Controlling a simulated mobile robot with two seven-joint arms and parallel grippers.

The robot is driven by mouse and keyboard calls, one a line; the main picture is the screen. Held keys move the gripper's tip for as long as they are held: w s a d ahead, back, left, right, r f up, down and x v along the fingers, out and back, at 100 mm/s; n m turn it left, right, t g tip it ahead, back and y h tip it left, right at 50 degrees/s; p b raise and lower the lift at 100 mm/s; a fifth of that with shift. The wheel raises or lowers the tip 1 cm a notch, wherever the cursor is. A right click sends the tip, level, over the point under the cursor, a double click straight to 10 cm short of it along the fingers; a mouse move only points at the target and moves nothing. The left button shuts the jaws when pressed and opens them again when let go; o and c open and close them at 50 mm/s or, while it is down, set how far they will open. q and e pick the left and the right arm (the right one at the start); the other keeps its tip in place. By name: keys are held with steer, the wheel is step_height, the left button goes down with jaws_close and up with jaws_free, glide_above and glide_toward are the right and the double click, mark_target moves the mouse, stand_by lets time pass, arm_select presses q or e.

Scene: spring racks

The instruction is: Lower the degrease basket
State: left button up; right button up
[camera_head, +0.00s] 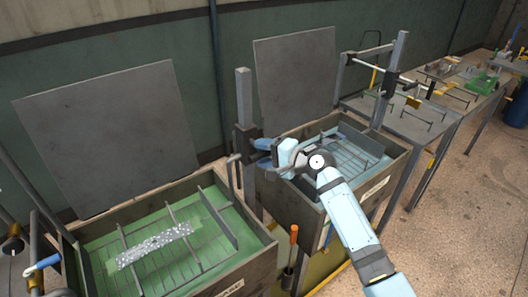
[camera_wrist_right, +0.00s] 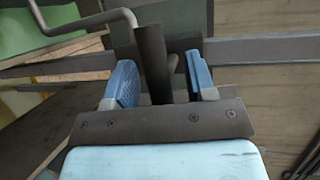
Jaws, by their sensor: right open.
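The left tank (camera_head: 262,262) holds green liquid. Its front label is only partly legible but seems to end in "EASE". A wire basket (camera_head: 205,262) with a strip of small shiny parts (camera_head: 155,245) shows inside it; I cannot tell how deep it sits. A dark post (camera_head: 243,95) with a bent grey crank (camera_head: 234,172) stands between the two tanks. My right gripper (camera_head: 268,147) is beside this post. In the right wrist view, its open blue fingers (camera_wrist_right: 160,85) stand on either side of a dark upright bar (camera_wrist_right: 152,55), with gaps visible.
A second tank (camera_head: 290,205) with pale blue liquid stands to the right. Grey panels (camera_head: 110,130) lean at the back wall. An orange-handled tool (camera_head: 293,238) stands between the tanks.

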steer(key=shift+c, duration=0.4)
jaws_close()
step_height(320, 180, down, 17)
steer(key=b, duration=1.1)
steer(key=shift+s, duration=0.15)
steer(key=shift+o, duration=0.4)
jaws_free()
steer(key=shift+r, duration=0.1)
steer(key=shift+r, duration=0.1)
steer(key=v, duration=1.3)
steer(key=shift+d+b, duration=0.3)
steer(key=shift+b, duration=0.15)
steer(key=shift+s, duration=0.15)
